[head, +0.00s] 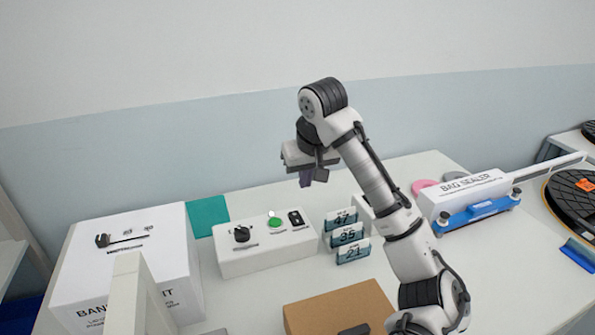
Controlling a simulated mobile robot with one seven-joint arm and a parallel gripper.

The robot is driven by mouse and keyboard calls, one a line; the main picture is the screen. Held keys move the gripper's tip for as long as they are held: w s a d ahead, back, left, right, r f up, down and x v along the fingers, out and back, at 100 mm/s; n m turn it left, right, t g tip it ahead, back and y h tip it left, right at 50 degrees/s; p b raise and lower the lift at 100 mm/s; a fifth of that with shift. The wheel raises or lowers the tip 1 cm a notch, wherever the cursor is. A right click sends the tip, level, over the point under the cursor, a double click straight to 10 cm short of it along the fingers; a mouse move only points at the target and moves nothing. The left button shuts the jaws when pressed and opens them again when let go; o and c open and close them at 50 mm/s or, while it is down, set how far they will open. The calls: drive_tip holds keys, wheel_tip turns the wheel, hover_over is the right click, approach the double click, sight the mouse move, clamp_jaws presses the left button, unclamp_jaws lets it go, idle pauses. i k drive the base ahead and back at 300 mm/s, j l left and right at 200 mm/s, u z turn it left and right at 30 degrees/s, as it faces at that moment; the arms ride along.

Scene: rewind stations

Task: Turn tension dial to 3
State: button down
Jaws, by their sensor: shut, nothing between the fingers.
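A white control box (266,252) stands on the table. On its top are a black dial knob (242,233), a green round button (274,223) and a small black switch (296,218). The markings around the dial are too small to read, so I cannot tell its setting. My gripper (313,181) points down in the air above and behind the right part of the control box. It is shut, empty and apart from the dial.
A white box with a black slider (128,240) stands left of the control box. Number cards (352,254) stand at its right, a brown carton (340,306) is in front, and a bag sealer (468,197) stands far right. A teal sheet (207,214) lies behind.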

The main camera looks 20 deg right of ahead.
sight(242, 234)
drive_tip(key=k, duration=1)
